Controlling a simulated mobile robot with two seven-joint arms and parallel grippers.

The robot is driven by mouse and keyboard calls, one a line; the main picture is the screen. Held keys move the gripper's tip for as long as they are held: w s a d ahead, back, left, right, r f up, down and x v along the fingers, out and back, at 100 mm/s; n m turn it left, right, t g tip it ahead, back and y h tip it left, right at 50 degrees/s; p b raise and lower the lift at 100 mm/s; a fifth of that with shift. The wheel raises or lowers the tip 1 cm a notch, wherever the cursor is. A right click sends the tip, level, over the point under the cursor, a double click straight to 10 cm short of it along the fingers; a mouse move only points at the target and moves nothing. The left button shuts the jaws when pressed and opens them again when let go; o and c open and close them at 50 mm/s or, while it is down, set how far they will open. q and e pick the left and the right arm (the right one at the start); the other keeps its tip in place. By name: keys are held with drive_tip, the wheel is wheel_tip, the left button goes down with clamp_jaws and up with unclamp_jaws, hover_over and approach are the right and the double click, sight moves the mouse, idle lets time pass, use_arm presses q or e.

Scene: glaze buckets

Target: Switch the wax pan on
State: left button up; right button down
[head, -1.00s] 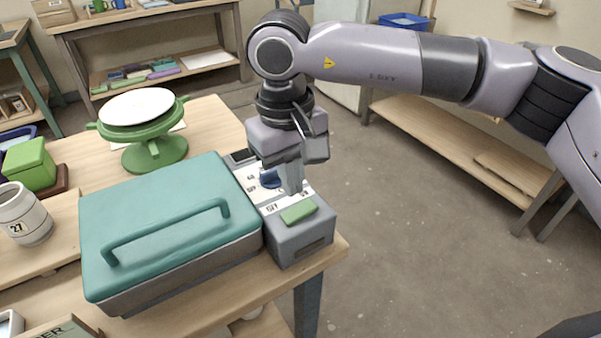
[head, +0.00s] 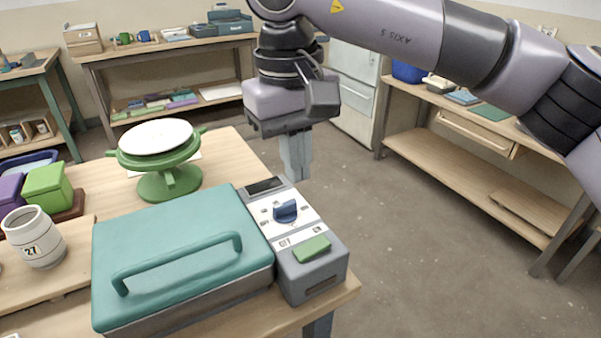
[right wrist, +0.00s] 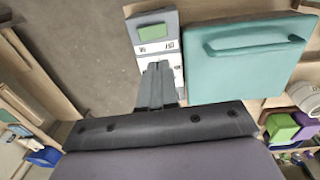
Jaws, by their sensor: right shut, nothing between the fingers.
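The wax pan has a closed teal lid (head: 180,250) with a bar handle and stands at the table's front right. Its grey control box (head: 315,275) is on the pan's right side, with a dark display, a blue knob (head: 286,211) and a green rocker switch (head: 311,248). My right gripper (head: 296,176) is shut and empty, raised above and behind the control box, apart from it. In the right wrist view the fingers (right wrist: 157,70) overlap part of the panel, and the green switch (right wrist: 152,32) shows beyond them. My left gripper is not in view.
A green stand with a white disc (head: 158,137) is behind the pan. A white jar marked 27 (head: 36,240) and green and purple boxes are to the left. Shelved benches (head: 480,170) stand at the back and right, with open floor between.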

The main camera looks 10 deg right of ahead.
drive_tip(key=d+h+b, duration=0.1)
drive_tip(key=b, duration=0.2)
drive_tip(key=shift+w+d+r, duration=0.1)
drive_tip(key=shift+w+d, duration=0.05)
idle(0.3)
drive_tip(key=b, duration=0.2)
approach(320, 241)
drive_tip(key=f, duration=0.5)
drive_tip(key=shift+d+f, duration=0.15)
drive_tip(key=shift+d, duration=0.2)
drive_tip(key=shift+d+f, duration=0.1)
drive_tip(key=shift+f, duration=0.7)
